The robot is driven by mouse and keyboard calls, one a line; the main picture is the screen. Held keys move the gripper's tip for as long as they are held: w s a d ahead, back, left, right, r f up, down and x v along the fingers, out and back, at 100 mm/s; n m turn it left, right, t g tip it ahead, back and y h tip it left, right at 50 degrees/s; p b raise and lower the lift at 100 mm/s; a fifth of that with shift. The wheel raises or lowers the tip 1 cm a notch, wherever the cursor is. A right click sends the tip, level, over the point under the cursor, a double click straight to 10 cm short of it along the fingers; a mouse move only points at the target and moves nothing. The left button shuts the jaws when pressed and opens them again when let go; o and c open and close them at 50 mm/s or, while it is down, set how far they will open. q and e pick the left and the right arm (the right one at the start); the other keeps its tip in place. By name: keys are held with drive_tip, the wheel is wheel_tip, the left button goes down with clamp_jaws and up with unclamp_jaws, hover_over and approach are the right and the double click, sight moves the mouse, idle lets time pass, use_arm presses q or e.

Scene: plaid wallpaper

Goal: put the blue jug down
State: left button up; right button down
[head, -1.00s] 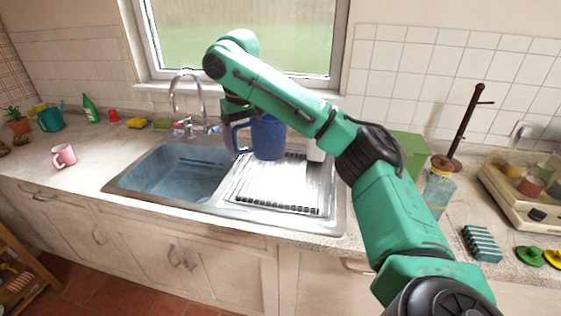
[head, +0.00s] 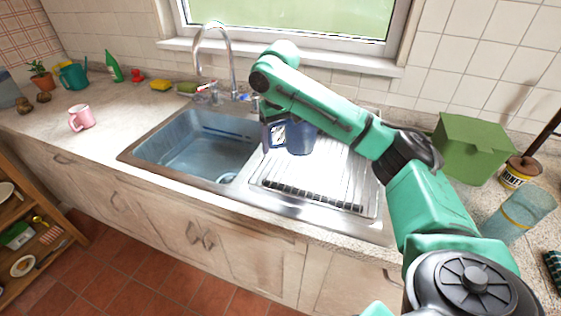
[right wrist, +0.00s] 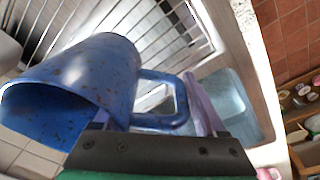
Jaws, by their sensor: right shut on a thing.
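The blue jug (head: 301,138) is upright in the head view, above or on the back left of the metal draining rack (head: 345,178) beside the sink; I cannot tell if its base touches. My right gripper (head: 268,128) is at its left side, partly hidden behind my own arm, which also covers the jug's top. In the right wrist view the speckled blue jug (right wrist: 85,75) has its mouth toward the lower left. Its handle (right wrist: 180,100) is between the fingers of my right gripper (right wrist: 150,105), which is shut on it. My left gripper is not in view.
The sink basin (head: 200,148) is left of the rack, with the tap (head: 232,62) behind. A green box (head: 470,147), honey jar (head: 517,173) and bluish glass (head: 520,212) stand to the right. A pink mug (head: 82,118) stands far left. The rack's front is clear.

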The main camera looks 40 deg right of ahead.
drive_tip(key=f, duration=0.5)
drive_tip(key=shift+s+f, duration=0.1)
drive_tip(key=shift+s, duration=0.1)
drive_tip(key=shift+w+f, duration=0.15)
drive_tip(key=shift+f, duration=0.15)
unclamp_jaws()
drive_tip(key=shift+a, duration=0.1)
wheel_tip(320, 180, up, 12)
drive_tip(key=s, duration=0.1)
drive_tip(key=shift+s+a+p, duration=0.2)
drive_tip(key=shift+s+p, duration=0.1)
drive_tip(key=shift+p, duration=0.1)
